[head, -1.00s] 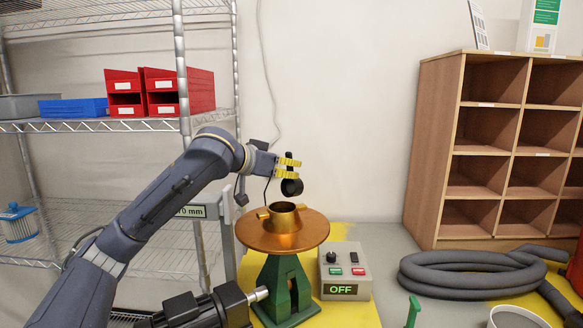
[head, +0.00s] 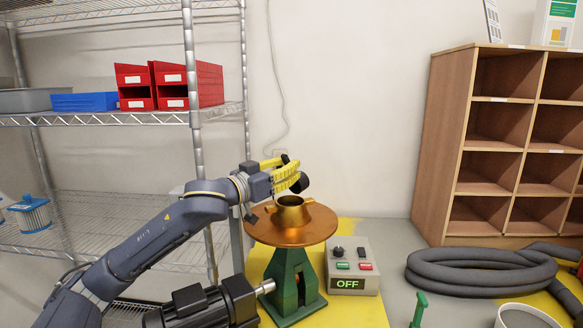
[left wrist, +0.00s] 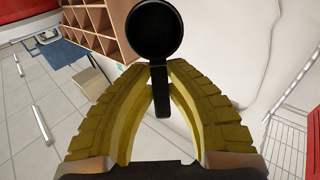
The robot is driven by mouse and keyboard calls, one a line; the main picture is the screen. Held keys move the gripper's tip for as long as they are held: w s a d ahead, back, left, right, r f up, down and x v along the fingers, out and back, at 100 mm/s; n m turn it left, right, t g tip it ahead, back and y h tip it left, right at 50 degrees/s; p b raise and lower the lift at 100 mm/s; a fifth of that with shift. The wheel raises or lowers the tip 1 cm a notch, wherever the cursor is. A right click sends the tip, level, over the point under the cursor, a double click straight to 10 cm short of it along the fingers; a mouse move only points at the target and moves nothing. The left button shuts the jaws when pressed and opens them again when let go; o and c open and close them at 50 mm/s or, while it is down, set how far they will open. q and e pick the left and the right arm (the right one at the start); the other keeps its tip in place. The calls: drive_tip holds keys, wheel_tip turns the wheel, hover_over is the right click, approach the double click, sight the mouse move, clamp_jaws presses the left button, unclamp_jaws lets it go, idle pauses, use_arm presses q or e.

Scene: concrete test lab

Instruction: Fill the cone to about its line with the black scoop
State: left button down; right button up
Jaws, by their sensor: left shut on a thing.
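My left gripper (head: 288,177) has yellow fingers and is shut on the black scoop (head: 303,184), just above the cone's rim. In the left wrist view the scoop's handle (left wrist: 160,92) is between the fingers, and its round dark cup (left wrist: 155,30) is beyond the tips. I cannot tell whether the cup holds anything. The copper-coloured cone (head: 291,218) stands in the middle of a round copper disc (head: 268,234) on a green stand (head: 290,285). The cone's line and its contents do not show. My right gripper is not in view.
A grey control box (head: 353,267) reading OFF stands right of the stand. A pale round container (head: 527,318) is cut off at the bottom right, near a green upright piece (head: 418,308). A coiled grey hose (head: 480,270) lies before the wooden pigeonholes (head: 432,150). Wire shelving (head: 195,110) is at left.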

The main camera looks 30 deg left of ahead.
use_arm(q)
drive_tip(key=shift+s+f+t, duration=0.2)
drive_tip(key=shift+s+t, duration=0.25)
drive_tip(key=shift+t, duration=0.15)
drive_tip(key=shift+s+a, duration=0.1)
drive_tip(key=shift+s, duration=0.05)
idle(0.4)
